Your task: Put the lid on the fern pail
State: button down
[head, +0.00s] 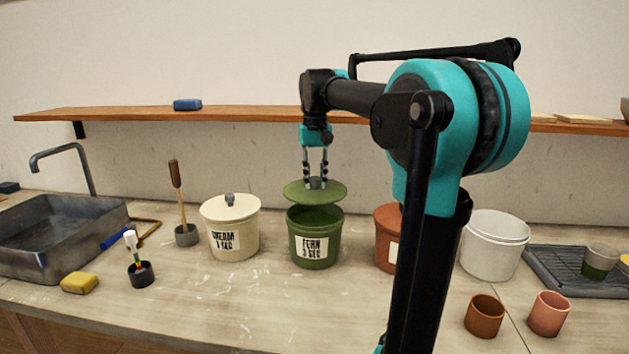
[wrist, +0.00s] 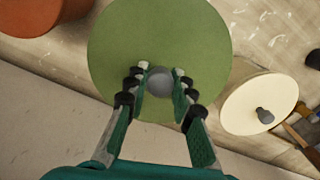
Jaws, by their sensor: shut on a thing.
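The fern pail (head: 315,247) is a dark green pail with a white label reading FERN, standing upright and open on the bench in the head view. My gripper (head: 316,180) is above it, shut on the grey knob of the green lid (head: 313,194). The lid is held roughly level just above the pail's rim, with a gap at the front, and the open mouth shows beneath it. In the wrist view, my gripper (wrist: 160,80) grips the knob at the middle of the lid (wrist: 158,30), which hides the pail below.
A cream pail (head: 232,232) with its lid on stands close left; its lid also shows in the wrist view (wrist: 245,100). A terracotta pail (head: 386,235) stands to the right, partly behind my arm. A white bucket (head: 495,248) is farther right. A wooden shelf (head: 240,114) runs behind.

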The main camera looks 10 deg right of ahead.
aim_at(315, 189)
jog(key=shift+f, duration=2.7)
jog(key=shift+f, duration=0.75)
jog(key=c, duration=1.2)
grip_release()
